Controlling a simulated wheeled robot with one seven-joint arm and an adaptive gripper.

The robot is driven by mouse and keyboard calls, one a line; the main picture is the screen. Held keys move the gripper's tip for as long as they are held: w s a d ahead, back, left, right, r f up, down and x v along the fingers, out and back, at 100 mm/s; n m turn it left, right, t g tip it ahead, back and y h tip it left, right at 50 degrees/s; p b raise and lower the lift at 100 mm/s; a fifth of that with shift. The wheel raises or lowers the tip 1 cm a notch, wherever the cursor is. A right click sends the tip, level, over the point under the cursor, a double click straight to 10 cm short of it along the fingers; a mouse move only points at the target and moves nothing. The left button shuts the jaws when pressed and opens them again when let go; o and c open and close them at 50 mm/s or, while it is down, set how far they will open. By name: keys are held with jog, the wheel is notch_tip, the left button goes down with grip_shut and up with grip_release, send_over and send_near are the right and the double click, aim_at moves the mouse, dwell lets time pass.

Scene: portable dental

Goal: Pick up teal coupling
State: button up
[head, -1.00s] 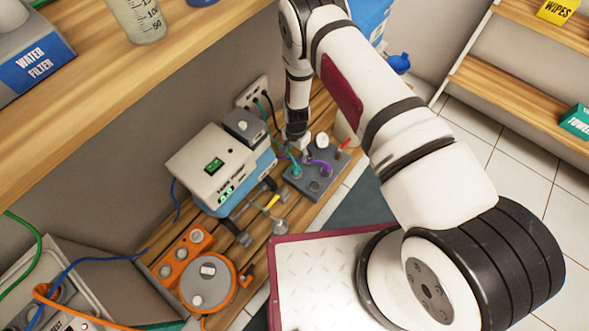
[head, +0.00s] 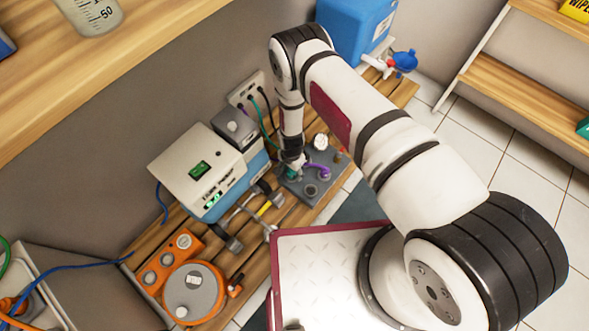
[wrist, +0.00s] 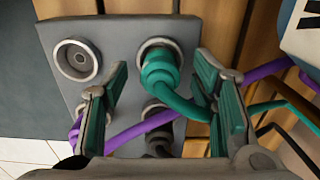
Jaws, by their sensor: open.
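The teal coupling (wrist: 160,72) sits in a round socket on a grey panel block (wrist: 115,32), with its teal hose (wrist: 192,112) curving off to the right. In the wrist view my gripper (wrist: 160,78) is open, with one finger on either side of the coupling and a visible gap to each. In the head view my gripper (head: 294,163) is over the grey block (head: 312,188), and the arm hides most of the coupling there.
A purple hose (wrist: 140,128) crosses below the coupling, beside a dark fitting (wrist: 157,115). An empty socket (wrist: 77,60) is at the left. A white and blue machine (head: 197,165) stands left of the block. An orange round device (head: 193,290) is farther left.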

jog(key=shift+f, duration=0.25)
jog(key=shift+c, duration=0.4)
grip_shut()
jog(key=shift+r, duration=0.1)
jog(key=shift+r, duration=0.25)
notch_tip(320, 180, up, 3)
jog(key=shift+r+p, duration=0.1)
jog(key=shift+p, duration=0.85)
jog(key=s+d+p, duration=0.1)
jog(key=s+p, duration=0.1)
jog(key=s, duration=0.5)
jog(key=s+d+r+p, duration=0.1)
jog(key=s+d+p, duration=0.1)
jog(key=s, duration=0.6)
jog(key=shift+s+r+p, duration=0.15)
jog(key=shift+s+p, duration=0.15)
jog(key=shift+d, duration=0.1)
